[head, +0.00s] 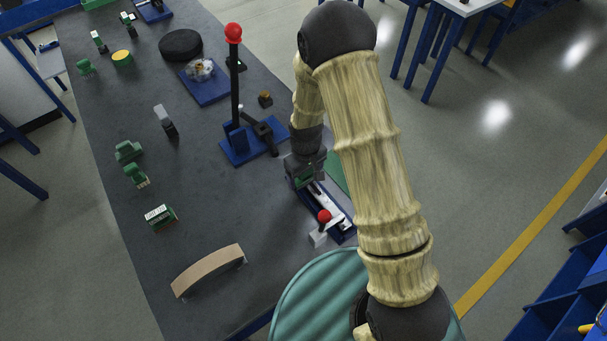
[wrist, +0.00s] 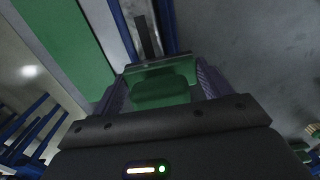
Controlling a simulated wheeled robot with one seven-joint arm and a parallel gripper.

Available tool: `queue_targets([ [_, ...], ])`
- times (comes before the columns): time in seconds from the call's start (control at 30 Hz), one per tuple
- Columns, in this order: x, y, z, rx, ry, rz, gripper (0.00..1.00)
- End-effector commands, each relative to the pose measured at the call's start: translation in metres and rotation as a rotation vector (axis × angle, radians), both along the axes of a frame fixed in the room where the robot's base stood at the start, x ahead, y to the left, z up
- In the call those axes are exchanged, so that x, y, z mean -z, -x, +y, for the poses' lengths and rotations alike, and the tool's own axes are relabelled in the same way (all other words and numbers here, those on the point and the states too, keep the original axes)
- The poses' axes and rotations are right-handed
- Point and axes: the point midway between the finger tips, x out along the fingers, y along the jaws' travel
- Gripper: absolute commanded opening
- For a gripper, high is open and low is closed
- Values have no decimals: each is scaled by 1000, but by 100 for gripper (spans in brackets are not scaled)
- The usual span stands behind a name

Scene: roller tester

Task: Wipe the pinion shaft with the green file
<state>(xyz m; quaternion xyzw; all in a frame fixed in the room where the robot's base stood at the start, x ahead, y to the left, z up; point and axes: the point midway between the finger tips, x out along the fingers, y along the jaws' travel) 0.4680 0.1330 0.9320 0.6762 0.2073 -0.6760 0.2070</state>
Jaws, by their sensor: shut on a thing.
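My gripper (head: 303,173) is low over the right edge of the grey table, at the far end of a narrow blue fixture with a pale rail (head: 330,204) and a red knob. It is shut on a green block-like piece, which I take to be the green file (wrist: 162,88); it sits between the jaws in the wrist view. A dark narrow bar (wrist: 147,38) shows just beyond it, between blue side rails. I cannot tell whether that bar is part of the file or the pinion shaft, or whether they touch. I cannot pick out the pinion shaft for certain.
A blue-based stand with a tall post and red ball (head: 233,34) rises left of my gripper. A green panel (head: 336,173) lies right of it. Several green-handled pieces (head: 135,175) stand along the table's left, and a tan arc (head: 208,270) lies nearer. The table's middle is mostly clear.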

Motion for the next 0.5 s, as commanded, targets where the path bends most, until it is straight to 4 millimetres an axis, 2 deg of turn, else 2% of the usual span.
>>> queue_targets([
  [0.13,2,-4,-6,1,1,1,44],
  [0.5,2,-5,-8,1,1,2,44],
])
